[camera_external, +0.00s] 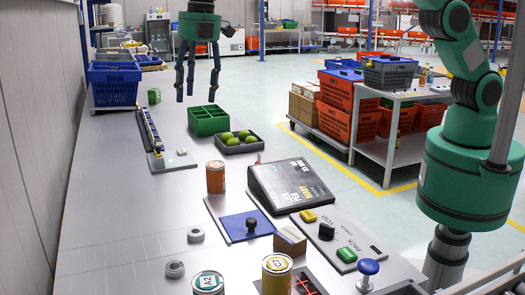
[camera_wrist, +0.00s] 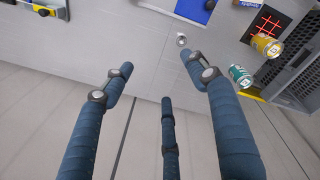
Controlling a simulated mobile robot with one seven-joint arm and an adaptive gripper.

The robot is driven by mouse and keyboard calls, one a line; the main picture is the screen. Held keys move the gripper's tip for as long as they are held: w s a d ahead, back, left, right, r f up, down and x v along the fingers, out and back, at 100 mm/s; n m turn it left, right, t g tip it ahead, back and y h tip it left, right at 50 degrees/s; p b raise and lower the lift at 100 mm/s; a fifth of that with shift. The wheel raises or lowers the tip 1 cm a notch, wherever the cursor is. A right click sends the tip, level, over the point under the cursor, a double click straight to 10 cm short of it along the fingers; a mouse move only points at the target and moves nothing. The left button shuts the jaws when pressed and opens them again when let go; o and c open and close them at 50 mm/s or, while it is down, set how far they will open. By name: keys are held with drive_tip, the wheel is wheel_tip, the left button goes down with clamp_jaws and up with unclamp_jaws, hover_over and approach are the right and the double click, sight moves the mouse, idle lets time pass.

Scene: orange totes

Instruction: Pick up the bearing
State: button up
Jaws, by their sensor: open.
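Two small grey rings that look like bearings lie flat on the grey worktop in the external view, one at the front (camera_external: 175,268) and one a little behind it (camera_external: 195,235). The task does not say which one is meant. In the wrist view one ring-like bearing (camera_wrist: 182,41) shows just beyond the right fingertip; the other is not clearly visible there. My gripper (camera_external: 197,92) hangs above the far part of the worktop, fingers pointing down, well away from both rings. In the wrist view its three blue fingers (camera_wrist: 160,75) are spread with nothing between them.
A green bin (camera_external: 207,121) is near my gripper. The front left worktop is clear.

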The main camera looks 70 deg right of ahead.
drive_tip(key=s+a+f+n+p, duration=0.1)
drive_tip(key=a+f+n, duration=0.3)
drive_tip(key=a+f, duration=0.65)
drive_tip(key=n+g+p, duration=0.1)
drive_tip(key=n+p, duration=0.1)
drive_tip(key=n, duration=0.1)
hover_over(175, 266)
wheel_tip(175, 266, down, 10)
drive_tip(key=r, duration=0.1)
drive_tip(key=shift+a+f+h, duration=0.1)
drive_tip(key=shift+f+h, duration=0.15)
drive_tip(key=shift+h, duration=0.15)
drive_tip(key=shift+f, duration=0.15)
drive_tip(key=shift+f+b, duration=0.35)
drive_tip(key=shift+f, duration=3.8)
drive_tip(key=shift+f, duration=2.6)
